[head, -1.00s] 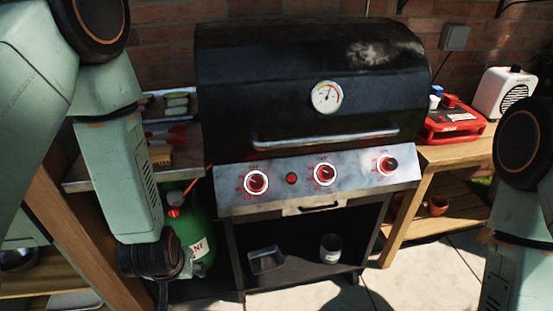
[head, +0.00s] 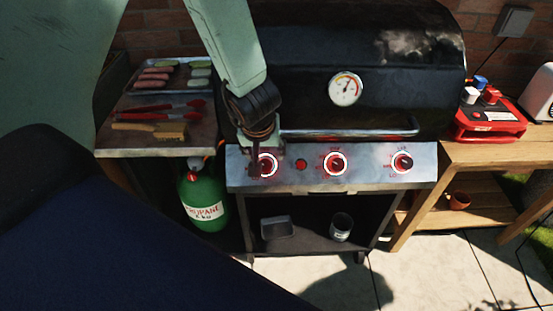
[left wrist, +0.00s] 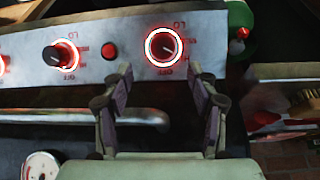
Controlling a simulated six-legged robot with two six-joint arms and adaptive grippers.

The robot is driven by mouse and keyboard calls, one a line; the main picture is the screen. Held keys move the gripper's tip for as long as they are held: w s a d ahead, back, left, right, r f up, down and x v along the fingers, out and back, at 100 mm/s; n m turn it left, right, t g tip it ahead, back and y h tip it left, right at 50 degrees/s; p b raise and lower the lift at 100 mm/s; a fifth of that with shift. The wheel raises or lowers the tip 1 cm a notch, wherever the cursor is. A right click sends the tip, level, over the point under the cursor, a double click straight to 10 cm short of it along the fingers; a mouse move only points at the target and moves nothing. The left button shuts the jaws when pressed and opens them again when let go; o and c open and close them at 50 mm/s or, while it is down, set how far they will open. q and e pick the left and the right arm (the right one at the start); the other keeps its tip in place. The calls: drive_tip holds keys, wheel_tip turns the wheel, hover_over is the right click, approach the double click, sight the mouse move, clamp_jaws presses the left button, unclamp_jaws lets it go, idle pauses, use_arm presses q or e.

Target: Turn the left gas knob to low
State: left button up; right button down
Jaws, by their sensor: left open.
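The left gas knob (head: 267,165) is a dark knob with a glowing red ring at the left end of the grill's steel front panel (head: 370,178). My right gripper is out of view.
A small red button (head: 301,164), a middle knob (head: 335,163) and a right knob (head: 402,162) share the panel. The lid handle (head: 350,133) runs just above. A green propane bottle (head: 203,200) stands below left, under a side shelf (head: 150,143) with food and tools.

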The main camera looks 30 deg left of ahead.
sight(264, 165)
use_arm(q)
drive_tip(key=b+x, duration=0.1)
drive_tip(key=x, duration=0.1)
drive_tip(key=b+x, duration=0.1)
drive_tip(key=x, duration=0.1)
drive_tip(key=b+x, duration=0.1)
drive_tip(key=x, duration=0.2)
drive_tip(key=shift+s+a+f, duration=0.1)
drive_tip(key=shift+s+a, duration=0.1)
drive_tip(key=shift+s, duration=0.05)
drive_tip(key=shift+w+a+f, duration=0.1)
drive_tip(key=shift+f, duration=0.15)
drive_tip(key=shift+r, duration=0.1)
drive_tip(key=shift+c, duration=0.3)
